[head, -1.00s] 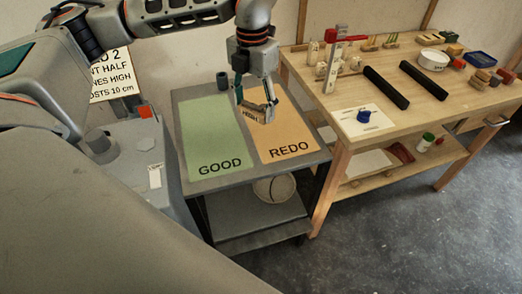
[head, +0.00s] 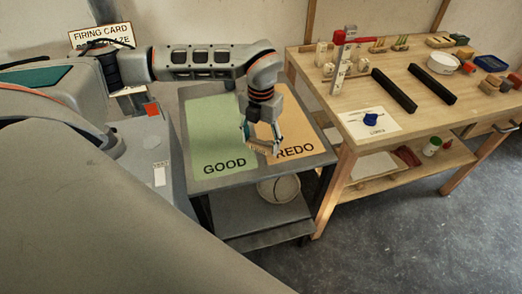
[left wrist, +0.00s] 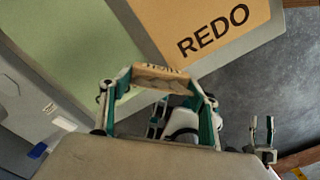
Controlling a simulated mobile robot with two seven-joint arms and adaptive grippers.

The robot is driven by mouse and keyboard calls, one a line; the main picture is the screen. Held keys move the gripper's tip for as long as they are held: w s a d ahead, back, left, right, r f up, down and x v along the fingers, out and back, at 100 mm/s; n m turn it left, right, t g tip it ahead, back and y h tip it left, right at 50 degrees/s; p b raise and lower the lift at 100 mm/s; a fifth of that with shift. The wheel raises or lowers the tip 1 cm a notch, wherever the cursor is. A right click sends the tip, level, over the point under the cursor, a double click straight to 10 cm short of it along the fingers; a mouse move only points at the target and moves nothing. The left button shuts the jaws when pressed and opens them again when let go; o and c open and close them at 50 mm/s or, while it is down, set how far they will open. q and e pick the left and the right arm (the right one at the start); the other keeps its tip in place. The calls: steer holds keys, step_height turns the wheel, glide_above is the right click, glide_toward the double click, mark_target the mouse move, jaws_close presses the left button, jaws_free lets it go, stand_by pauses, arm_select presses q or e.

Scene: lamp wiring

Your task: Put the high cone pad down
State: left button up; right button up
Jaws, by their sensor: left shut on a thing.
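My left gripper (head: 260,144) is shut on a small tan pad (head: 262,150), the high cone pad. In the left wrist view the pad (left wrist: 162,78) spans the gap between the two fingers, with partly readable dark lettering along its edge. In the head view it appears in front of the orange REDO mat (head: 292,128), just left of the word REDO, close to the border with the green GOOD mat (head: 212,125). It seems held above the grey table (head: 235,182); its exact height is unclear. My right gripper may partly show at the lower right of the left wrist view, but its state is unclear.
A bucket (head: 279,188) stands on the shelf below the mats. Both mats look bare.

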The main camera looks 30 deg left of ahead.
mark_target(261, 151)
arm_select(q)
steer(key=shift+f, duration=2.3)
steer(key=shift+f, duration=0.2)
steer(key=o, duration=1.2)
steer(key=shift+c, duration=0.2)
steer(key=shift+r, duration=0.1)
